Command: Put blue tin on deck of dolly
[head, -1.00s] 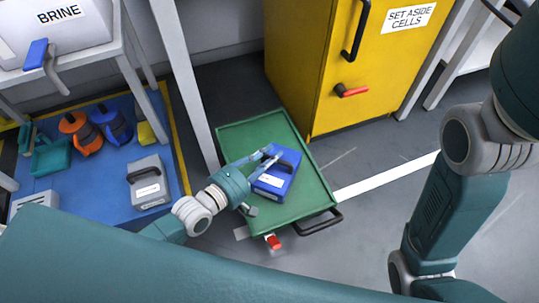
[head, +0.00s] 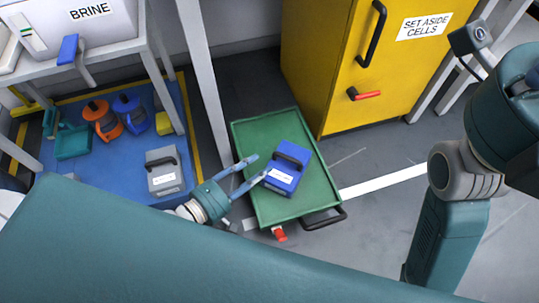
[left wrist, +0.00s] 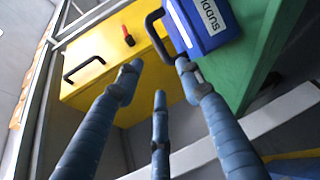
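The blue tin (head: 299,173), a box with a dark handle and a white label, sits on the green deck of the dolly (head: 262,130). In the left wrist view the blue tin (left wrist: 206,42) is at the top, with the green deck (left wrist: 262,48) beside it. My left gripper (head: 259,166) is open and empty, its fingers apart just left of the tin. In the left wrist view its fingers (left wrist: 158,78) are spread, with the tin beyond the tips; whether one touches it is hard to tell. My right gripper is out of view.
A yellow cabinet (head: 340,60) labelled SET ASIDE CELLS stands behind the dolly. A blue mat (head: 110,170) at left holds a grey tin (head: 164,172), orange and blue containers and other items. A table leg (head: 203,75) rises left of the dolly.

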